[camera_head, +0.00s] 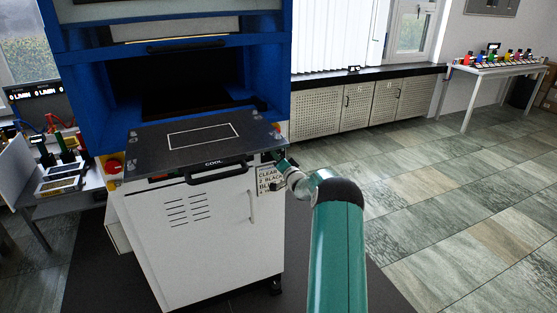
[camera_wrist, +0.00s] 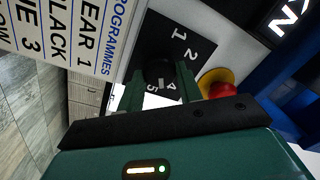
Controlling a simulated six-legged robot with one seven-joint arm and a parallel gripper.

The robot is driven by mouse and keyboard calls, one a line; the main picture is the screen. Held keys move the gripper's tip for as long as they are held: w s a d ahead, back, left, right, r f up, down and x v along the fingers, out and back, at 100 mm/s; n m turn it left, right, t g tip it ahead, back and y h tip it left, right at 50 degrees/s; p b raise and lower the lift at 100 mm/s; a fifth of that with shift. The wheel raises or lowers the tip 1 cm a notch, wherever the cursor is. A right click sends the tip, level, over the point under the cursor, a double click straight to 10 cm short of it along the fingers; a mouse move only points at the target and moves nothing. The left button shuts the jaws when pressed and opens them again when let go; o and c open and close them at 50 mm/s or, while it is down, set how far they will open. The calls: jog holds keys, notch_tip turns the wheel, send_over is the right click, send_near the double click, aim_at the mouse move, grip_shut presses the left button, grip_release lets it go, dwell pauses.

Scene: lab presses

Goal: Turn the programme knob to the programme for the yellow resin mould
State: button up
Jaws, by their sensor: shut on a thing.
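The programme knob (camera_wrist: 157,70) is a dark round knob on a black dial plate (camera_wrist: 188,40) with white numerals; 1, 2, 4 and 5 show in the wrist view. My gripper (camera_wrist: 160,84) is shut on the knob, one green finger on either side. Which numeral the knob points to is not clear. A white programme card (camera_wrist: 72,32) beside the dial lists colours with numbers; it is cut off and the number for yellow is not readable. In the head view my gripper (camera_head: 284,168) is at the press front's right edge and hides the knob.
A red button with a yellow collar (camera_wrist: 220,84) is close beside my gripper. The blue press (camera_head: 262,75) has a dark plate (camera_head: 150,148) and a COOL handle (camera_head: 216,173) in front. A table with coloured items (camera_head: 500,68) stands far right. Floor at right is clear.

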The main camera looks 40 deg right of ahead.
jog(key=m+h, duration=0.1)
jog(key=m, duration=1.1)
jog(key=shift+a+f, duration=0.1)
jog(key=shift+a, duration=0.05)
jog(key=shift+m, duration=0.3)
jog(key=o, duration=1)
jog(key=v, duration=1.3)
jog(key=shift+s+a, duration=0.3)
jog(key=shift+s, duration=0.1)
